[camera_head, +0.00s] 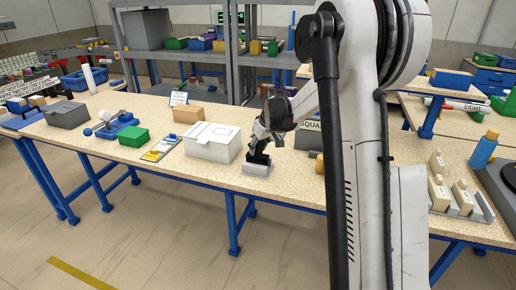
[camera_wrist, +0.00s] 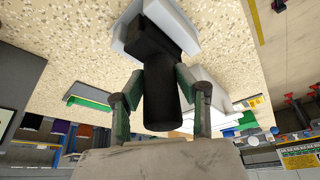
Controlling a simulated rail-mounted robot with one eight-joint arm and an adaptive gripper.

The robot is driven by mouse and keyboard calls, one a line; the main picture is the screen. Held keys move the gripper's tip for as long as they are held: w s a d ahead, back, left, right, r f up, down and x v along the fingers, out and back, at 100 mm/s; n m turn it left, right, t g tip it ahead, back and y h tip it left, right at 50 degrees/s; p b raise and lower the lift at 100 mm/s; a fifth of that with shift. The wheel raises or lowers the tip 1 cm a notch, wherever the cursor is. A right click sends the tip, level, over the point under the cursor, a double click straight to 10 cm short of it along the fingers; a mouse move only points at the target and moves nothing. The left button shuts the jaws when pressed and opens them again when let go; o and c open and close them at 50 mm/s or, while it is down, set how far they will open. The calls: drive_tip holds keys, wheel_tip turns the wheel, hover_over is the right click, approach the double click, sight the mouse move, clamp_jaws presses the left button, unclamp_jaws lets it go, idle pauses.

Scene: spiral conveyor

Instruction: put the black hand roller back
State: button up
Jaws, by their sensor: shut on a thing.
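The black hand roller (camera_wrist: 161,92) is between the two fingers of my gripper (camera_wrist: 161,84) in the wrist view, and the gripper is shut on its dark handle. In the head view my gripper (camera_head: 261,145) points down at the table, and the black roller (camera_head: 259,159) shows below it. A small light grey holder (camera_head: 257,170) stands on the table right under the roller. It also shows in the wrist view (camera_wrist: 186,42), behind the wider black end. The roller's end meets or overlaps the holder; I cannot tell whether it rests fully in it.
A white lidded box (camera_head: 213,142) stands close left of the holder, with a brown carton (camera_head: 188,114) behind it. A green box (camera_head: 134,136) and a yellow-marked sheet (camera_head: 160,149) lie further left. Cream bottle-like pieces (camera_head: 461,196) stand at the right. The table's front edge is near the holder.

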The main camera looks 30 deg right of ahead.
drive_tip(key=shift+f, duration=0.2)
drive_tip(key=o, duration=1.3)
drive_tip(key=shift+c, duration=0.2)
drive_tip(key=v, duration=1.2)
